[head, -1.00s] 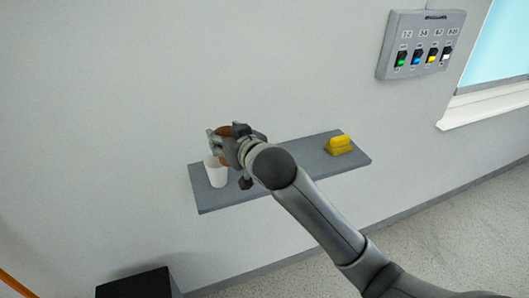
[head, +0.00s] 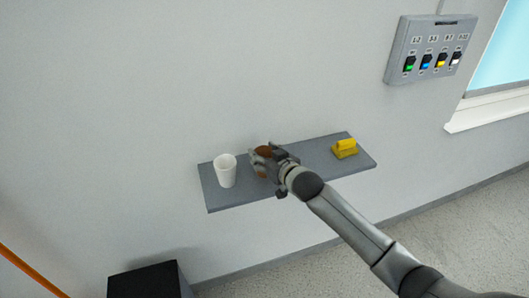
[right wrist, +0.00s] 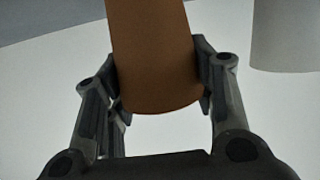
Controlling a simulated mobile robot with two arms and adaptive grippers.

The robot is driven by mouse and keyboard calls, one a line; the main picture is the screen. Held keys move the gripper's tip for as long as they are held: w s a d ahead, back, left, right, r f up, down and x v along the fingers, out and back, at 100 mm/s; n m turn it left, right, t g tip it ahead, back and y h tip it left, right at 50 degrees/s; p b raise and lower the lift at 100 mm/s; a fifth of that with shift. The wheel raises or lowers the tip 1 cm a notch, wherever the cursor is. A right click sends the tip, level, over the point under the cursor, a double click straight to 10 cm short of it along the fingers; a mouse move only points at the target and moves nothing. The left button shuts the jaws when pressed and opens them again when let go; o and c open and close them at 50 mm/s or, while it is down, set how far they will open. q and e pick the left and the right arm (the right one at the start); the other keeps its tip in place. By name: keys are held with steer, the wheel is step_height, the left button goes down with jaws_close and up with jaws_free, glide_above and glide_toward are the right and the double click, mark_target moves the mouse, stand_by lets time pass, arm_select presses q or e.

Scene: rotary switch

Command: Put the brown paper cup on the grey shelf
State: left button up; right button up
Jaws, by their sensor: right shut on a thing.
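The brown paper cup (head: 264,150) is in the jaws of my right gripper (head: 262,163), over the middle-left part of the grey shelf (head: 310,155). In the right wrist view the brown cup (right wrist: 152,55) is between the two fingers, which are shut on its sides. The gripper hides part of the cup in the head view, and I cannot tell whether its base touches the shelf. My left gripper is not in view.
A white cup (head: 225,171) stands on the shelf's left end, left of my gripper. A yellow object (head: 344,149) lies near the right end. A switch box (head: 431,50) is on the wall at upper right. A black box (head: 145,283) is below the shelf.

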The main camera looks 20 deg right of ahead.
steer(key=shift+f, duration=0.1)
steer(key=o, duration=0.7)
steer(key=b+v, duration=0.2)
steer(key=v, duration=1)
steer(key=shift+a, duration=0.1)
